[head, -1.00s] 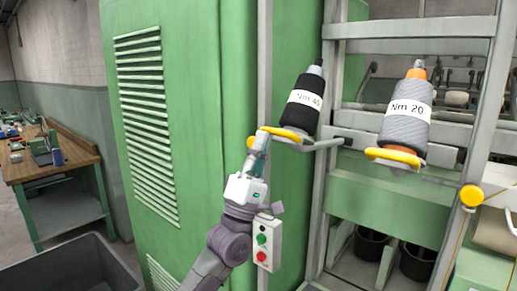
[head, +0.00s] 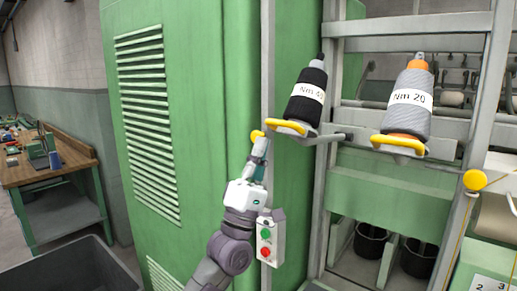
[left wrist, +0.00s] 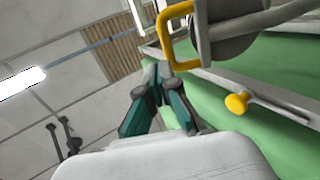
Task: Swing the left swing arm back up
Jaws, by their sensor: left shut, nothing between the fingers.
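The left swing arm (head: 333,137) juts from the machine frame and carries the black "Nm 40" bobbin (head: 302,107), which leans with its top to the right. A yellow handle (head: 287,127) sits at its base. My left gripper (head: 262,148) is shut and empty, just below and left of this handle. In the left wrist view the fingertips (left wrist: 157,77) are close to the yellow handle loop (left wrist: 172,40); I cannot tell whether they touch. The bobbin's base shows behind the loop. My right gripper is not in view.
A grey "Nm 20" bobbin (head: 406,103) with its own yellow handle (head: 398,144) stands to the right. A yellow knob (head: 257,135) is by my fingers. A button box (head: 269,238) hangs on the green cabinet (head: 205,120) beside my forearm. A workbench (head: 60,175) stands at left.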

